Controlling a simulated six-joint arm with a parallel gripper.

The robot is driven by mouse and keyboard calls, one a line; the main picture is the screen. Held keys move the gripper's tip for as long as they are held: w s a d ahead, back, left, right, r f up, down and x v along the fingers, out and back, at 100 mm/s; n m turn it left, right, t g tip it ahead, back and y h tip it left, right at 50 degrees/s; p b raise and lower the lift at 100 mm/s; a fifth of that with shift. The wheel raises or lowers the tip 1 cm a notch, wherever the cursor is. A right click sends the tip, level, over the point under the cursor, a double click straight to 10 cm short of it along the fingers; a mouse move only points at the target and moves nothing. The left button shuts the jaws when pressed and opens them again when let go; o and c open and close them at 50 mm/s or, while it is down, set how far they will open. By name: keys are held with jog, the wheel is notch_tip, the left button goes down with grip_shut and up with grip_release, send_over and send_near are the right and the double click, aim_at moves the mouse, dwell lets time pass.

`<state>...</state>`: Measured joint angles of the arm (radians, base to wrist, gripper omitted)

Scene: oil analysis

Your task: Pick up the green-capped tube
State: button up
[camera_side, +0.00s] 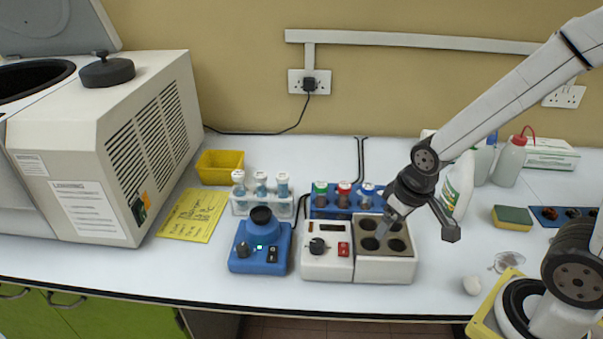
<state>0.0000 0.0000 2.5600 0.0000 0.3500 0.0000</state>
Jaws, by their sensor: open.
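The green-capped tube (320,192) stands upright at the left end of a blue rack (334,215), beside a red-capped tube (343,191) and a blue-capped tube (366,192). My gripper (384,228) is open, to the right of and nearer the camera than the green-capped tube. The lower parts of the tubes are partly hidden by the rack.
A white rack of white-capped tubes (262,206) and a blue mixer (260,250) stand left of the blue rack. The white control unit (327,252) stands in front of it. A white bottle (459,185) is behind my arm.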

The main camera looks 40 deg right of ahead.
jog(key=w+r+m+g, duration=0.1)
jog(key=w+m, duration=0.8)
jog(key=w, duration=0.2)
jog(key=m+g, duration=0.1)
jog(key=m, duration=0.9)
send_over(321, 184)
jog(key=s, duration=0.2)
jog(key=shift+w+r, duration=0.1)
jog(key=shift+w, duration=0.1)
jog(key=shift+w+m+g, duration=0.3)
jog(key=shift+w+m, duration=0.3)
jog(key=shift+w, duration=0.05)
jog(key=shift+f, duration=1.35)
jog(key=shift+f, duration=2.6)
